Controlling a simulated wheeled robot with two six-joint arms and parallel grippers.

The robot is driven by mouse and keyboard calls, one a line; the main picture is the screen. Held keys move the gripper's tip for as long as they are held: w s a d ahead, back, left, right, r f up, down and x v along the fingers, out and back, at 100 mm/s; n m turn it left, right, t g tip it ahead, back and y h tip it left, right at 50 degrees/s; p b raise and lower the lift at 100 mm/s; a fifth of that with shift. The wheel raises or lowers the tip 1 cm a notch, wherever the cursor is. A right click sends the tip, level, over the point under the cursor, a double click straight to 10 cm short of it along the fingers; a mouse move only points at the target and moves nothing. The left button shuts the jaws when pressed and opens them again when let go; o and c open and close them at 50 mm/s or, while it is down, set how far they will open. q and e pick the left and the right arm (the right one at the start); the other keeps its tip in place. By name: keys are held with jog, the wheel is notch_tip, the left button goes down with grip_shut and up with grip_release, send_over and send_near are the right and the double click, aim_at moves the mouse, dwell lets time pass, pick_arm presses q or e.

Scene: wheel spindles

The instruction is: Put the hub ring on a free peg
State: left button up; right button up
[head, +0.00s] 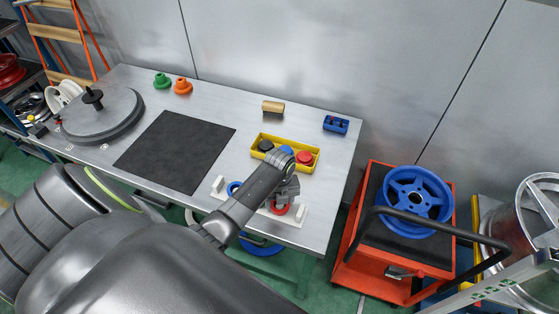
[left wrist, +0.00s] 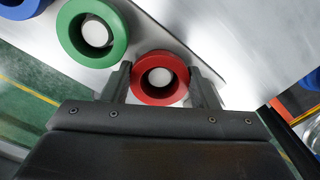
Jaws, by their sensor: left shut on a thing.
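My left gripper (head: 284,196) is over the white peg rack (head: 291,219) at the front right of the table. In the left wrist view my left gripper (left wrist: 163,85) has its fingers on both sides of a red hub ring (left wrist: 141,80), shut on it. A pale round peg end shows inside the red ring; how far down the ring is, I cannot tell. The red ring also shows in the head view (head: 279,209). A green ring (left wrist: 72,40) sits around a peg beside it, hidden by my arm in the head view. A blue ring (head: 233,188) is at the rack's left.
A yellow tray (head: 256,139) with black, blue and red parts lies just behind the rack. A black mat (head: 175,150), a grey turntable (head: 105,112), green and orange cones, a brush and a blue block are on the table. A red cart with a blue wheel (head: 414,198) stands right.

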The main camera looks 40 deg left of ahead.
pick_arm(q)
jog(key=o, duration=0.7)
jog(key=shift+f, duration=0.1)
jog(key=shift+c, duration=0.2)
notch_tip(320, 180, up, 12)
jog(key=shift+r+b, duration=0.2)
jog(key=shift+b, duration=0.25)
jog(key=shift+f, duration=0.1)
